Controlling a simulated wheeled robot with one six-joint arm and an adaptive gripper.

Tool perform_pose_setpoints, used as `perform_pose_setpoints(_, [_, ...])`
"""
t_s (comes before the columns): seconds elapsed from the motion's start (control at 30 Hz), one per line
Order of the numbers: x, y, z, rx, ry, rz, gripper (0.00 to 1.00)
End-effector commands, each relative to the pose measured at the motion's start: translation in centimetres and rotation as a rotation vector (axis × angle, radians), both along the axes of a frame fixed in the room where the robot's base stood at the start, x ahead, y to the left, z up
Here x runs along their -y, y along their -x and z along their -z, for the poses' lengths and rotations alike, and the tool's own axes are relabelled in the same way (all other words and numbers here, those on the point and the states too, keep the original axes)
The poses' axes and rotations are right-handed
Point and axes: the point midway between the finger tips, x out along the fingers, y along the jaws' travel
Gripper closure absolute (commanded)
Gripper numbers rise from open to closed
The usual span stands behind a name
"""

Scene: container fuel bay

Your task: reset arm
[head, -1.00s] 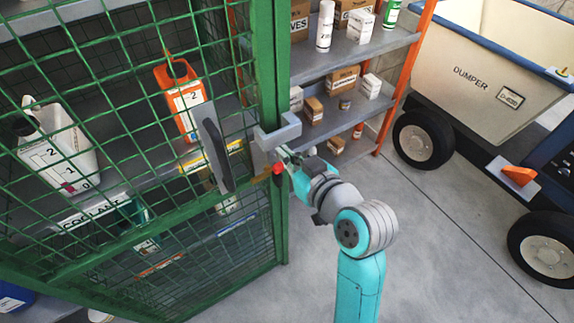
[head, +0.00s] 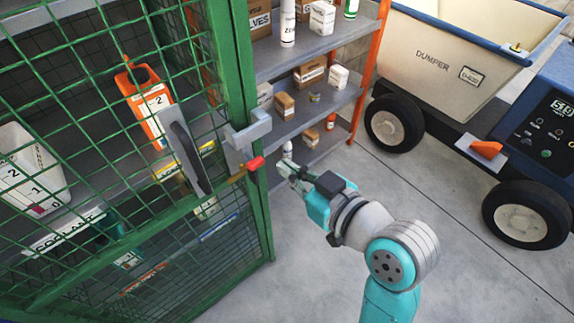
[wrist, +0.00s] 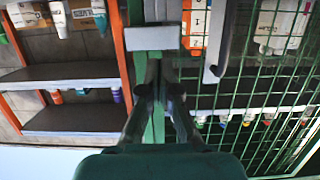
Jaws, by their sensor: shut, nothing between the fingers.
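My gripper (head: 289,172) is shut and empty in the head view. It hangs in free air just right of the green mesh cage door (head: 100,130), apart from the door's red-tipped latch lever (head: 256,163) and the grey bracket (head: 250,128) above it. In the wrist view my fingers (wrist: 159,72) point at the green post, just below the grey bracket (wrist: 152,37). The dark grey door handle (head: 183,157) also shows in the wrist view (wrist: 220,45). My arm reaches up from the lower right.
Behind the mesh stand an orange jug (head: 150,105) and a white jug (head: 30,170). Right of the cage, an orange-framed shelf (head: 300,125) holds boxes and bottles. A dumper (head: 450,70) stands at the right. The grey floor (head: 330,200) between is clear.

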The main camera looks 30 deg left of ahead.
Motion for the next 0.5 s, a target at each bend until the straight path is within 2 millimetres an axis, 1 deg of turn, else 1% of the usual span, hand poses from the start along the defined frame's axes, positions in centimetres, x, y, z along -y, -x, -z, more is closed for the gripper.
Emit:
perform_pose_setpoints(0.37, [0.0, 0.0, 0.1, -0.001, 0.000, 0.001, 1.00])
perform_pose_setpoints(0.47, [0.4, -0.2, 0.7, -0.013, -0.004, 0.022, 1.00])
perform_pose_setpoints(0.5, [0.8, -0.3, 1.3, -0.022, -0.008, 0.040, 1.00])
